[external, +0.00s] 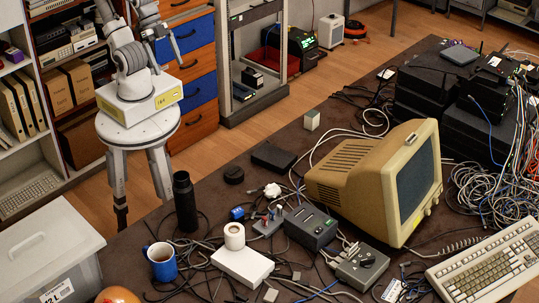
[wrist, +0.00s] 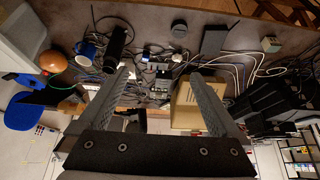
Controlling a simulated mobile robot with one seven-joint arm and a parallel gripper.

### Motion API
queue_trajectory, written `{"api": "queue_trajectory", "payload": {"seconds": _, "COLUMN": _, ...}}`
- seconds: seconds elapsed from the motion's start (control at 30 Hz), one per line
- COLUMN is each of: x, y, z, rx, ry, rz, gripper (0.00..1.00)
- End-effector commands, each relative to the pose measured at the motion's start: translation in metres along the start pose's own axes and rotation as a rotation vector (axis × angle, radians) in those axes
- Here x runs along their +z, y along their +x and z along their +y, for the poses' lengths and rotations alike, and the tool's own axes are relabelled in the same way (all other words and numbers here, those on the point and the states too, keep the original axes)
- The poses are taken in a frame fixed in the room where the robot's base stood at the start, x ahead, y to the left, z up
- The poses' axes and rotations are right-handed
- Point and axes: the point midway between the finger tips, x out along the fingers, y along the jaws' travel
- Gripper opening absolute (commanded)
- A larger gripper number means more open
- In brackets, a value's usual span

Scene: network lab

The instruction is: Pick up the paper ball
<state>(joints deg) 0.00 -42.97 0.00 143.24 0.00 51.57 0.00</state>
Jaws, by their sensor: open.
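A small white crumpled lump (external: 272,190), apparently the paper ball, lies on the dark table among cables, left of the beige CRT monitor. It also shows, small, in the wrist view as a pale lump (wrist: 177,57) ahead of my fingers. My gripper (external: 165,42) is raised at the upper left in the external view, well away from the lump and above my pedestal. In the wrist view my gripper (wrist: 158,76) has its two fingers wide apart, with nothing held between them.
Left of the lump stand a black bottle (external: 185,203), a blue mug (external: 161,262) and a white roll (external: 234,237) on a white box. A black puck (external: 234,175) and the beige monitor (external: 345,170) are near it. Cables clutter the table; its left back edge is clearer.

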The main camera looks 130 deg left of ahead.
Motion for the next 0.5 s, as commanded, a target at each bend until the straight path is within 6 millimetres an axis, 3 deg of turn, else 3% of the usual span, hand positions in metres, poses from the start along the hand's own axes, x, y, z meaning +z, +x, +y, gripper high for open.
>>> {"api": "queue_trajectory", "payload": {"seconds": 0.27, "x": -0.012, "y": 0.006, "z": -0.002, "rx": 0.002, "ry": -0.025, "rz": -0.018, "gripper": 0.99}}
{"api": "queue_trajectory", "payload": {"seconds": 0.5, "x": -0.064, "y": 0.035, "z": -0.011, "rx": 0.001, "ry": -0.133, "rz": -0.089, "gripper": 0.99}}
